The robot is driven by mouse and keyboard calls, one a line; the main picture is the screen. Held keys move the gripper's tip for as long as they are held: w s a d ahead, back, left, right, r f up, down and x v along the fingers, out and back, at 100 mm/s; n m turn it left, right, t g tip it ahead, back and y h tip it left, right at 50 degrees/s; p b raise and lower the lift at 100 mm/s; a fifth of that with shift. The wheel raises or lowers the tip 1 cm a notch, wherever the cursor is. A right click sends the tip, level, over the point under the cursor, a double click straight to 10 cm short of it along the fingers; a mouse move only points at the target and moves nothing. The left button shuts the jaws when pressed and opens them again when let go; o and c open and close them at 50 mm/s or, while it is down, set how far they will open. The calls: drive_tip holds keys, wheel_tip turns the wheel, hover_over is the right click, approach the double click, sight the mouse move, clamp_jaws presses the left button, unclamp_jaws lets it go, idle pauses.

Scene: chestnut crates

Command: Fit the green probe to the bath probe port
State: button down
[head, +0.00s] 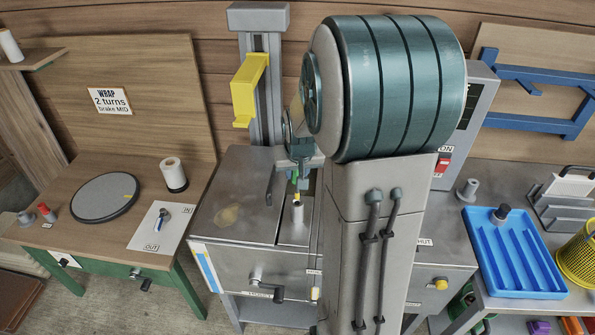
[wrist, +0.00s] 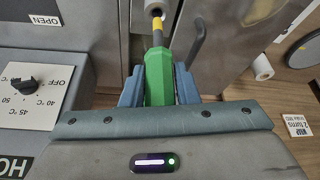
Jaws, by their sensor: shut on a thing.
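My gripper (head: 299,160) is above the steel bath cabinet, partly hidden by my own arm in the head view. In the wrist view its two blue-grey fingers (wrist: 158,88) are shut on the green probe (wrist: 158,72). The probe has a green body, a narrow dark shaft and a yellow band near its far end. In the head view its green part (head: 294,177) shows below the fingers. In the head view that end is at the top of the port (head: 297,207). I cannot tell how far it is inserted.
A bent dark handle (wrist: 197,42) stands close beside the probe. A temperature dial (wrist: 24,86) is at the left in the wrist view. A yellow bracket (head: 246,92) hangs on the column behind. A blue tray (head: 512,285) lies at the right.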

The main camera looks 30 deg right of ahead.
sight(297, 191)
drive_tip(key=shift+f+b, duration=3.55)
drive_tip(key=shift+f, duration=0.5)
drive_tip(key=c, duration=1)
unclamp_jaws()
drive_tip(key=shift+c, duration=0.2)
drive_tip(key=shift+r, duration=0.1)
drive_tip(key=v, duration=1.3)
drive_tip(key=shift+s+r, duration=0.25)
drive_tip(key=shift+r, duration=0.05)
drive_tip(key=shift+a, duration=0.1)
